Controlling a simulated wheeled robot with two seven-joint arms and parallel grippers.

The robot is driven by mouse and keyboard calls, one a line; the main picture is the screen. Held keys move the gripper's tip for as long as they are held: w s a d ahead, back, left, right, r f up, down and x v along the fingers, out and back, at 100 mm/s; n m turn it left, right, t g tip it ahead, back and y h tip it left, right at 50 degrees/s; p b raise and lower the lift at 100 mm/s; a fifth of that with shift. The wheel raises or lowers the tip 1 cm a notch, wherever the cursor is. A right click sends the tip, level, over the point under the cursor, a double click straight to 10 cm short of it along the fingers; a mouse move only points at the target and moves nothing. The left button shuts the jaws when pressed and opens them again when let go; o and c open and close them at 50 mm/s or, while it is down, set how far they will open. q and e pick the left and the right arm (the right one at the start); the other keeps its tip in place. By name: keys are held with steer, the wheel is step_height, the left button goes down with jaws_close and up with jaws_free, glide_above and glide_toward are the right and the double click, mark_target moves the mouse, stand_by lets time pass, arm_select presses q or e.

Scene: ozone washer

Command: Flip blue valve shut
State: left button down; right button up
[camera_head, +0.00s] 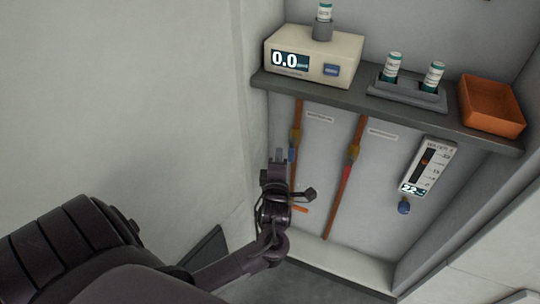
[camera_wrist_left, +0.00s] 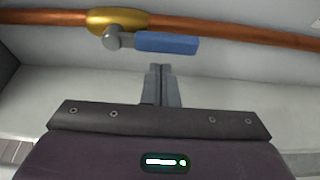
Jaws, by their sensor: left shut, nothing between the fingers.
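The blue valve handle (camera_wrist_left: 167,43) shows in the left wrist view, joined by a grey pivot to a brass valve body (camera_wrist_left: 117,20) on a copper pipe (camera_wrist_left: 235,29). The handle lies nearly parallel to the pipe. In the head view the blue handle (camera_head: 292,155) shows as a small patch on the left pipe, partly covered by my gripper. My left gripper (camera_head: 279,155) is just left of it. In the left wrist view its fingers (camera_wrist_left: 161,70) are together and empty, with their tips just below the handle and a small gap visible. My right gripper is not in view.
A second copper pipe (camera_head: 337,200) with a red-handled valve (camera_head: 347,172) stands to the right. A gauge panel (camera_head: 429,168) has a blue knob (camera_head: 404,208) below it. Above, a shelf (camera_head: 350,100) holds a meter box (camera_head: 313,55), a vial rack (camera_head: 408,92) and an orange bin (camera_head: 492,128).

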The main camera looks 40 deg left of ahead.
arm_select(q)
steer(key=shift+w+d, duration=0.15)
steer(key=shift+d, duration=0.4)
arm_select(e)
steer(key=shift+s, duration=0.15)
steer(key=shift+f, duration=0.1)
